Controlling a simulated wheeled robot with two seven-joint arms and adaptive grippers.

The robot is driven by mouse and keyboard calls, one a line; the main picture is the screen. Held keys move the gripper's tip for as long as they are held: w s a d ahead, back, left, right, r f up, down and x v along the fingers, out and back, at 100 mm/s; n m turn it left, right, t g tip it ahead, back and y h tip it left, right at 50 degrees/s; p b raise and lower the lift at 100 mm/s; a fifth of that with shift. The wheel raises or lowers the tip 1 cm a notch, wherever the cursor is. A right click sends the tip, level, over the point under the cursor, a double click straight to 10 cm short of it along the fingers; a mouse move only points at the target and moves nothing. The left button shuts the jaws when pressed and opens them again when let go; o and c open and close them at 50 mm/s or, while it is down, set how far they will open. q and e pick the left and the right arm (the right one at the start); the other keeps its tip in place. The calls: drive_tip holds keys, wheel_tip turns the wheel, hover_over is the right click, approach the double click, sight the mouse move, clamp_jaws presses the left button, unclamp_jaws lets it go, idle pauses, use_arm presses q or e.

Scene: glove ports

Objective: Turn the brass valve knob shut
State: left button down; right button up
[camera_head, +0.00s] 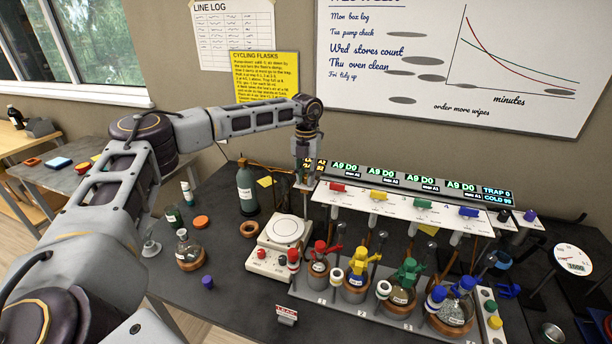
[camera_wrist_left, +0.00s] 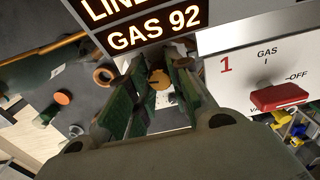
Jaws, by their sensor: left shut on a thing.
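My left gripper (camera_head: 305,178) points down at the left end of the lit display strip, behind the white panel with coloured handles. In the left wrist view its two green-padded fingers (camera_wrist_left: 158,98) are closed in on a small round brass valve knob (camera_wrist_left: 158,79) between their tips. The gripper is shut on this knob. In the head view the gripper hides the knob. How far the knob is turned cannot be told. My right gripper is in neither view.
The white panel (camera_head: 400,209) carries red, yellow, green and blue handles. Below it, several flasks with coloured clamps stand in a rack. A white-topped hotplate (camera_head: 285,232) and a dark green bottle (camera_head: 247,187) stand close to the gripper. The wrist view shows a sign reading "GAS 92" (camera_wrist_left: 150,30).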

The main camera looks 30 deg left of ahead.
sight(306, 176)
use_arm(q)
drive_tip(key=shift+n, duration=1.2)
drive_tip(key=c, duration=1.5)
unclamp_jaws()
drive_tip(key=shift+c, duration=0.2)
drive_tip(key=shift+r, duration=0.15)
wheel_tip(306, 176, up, 12)
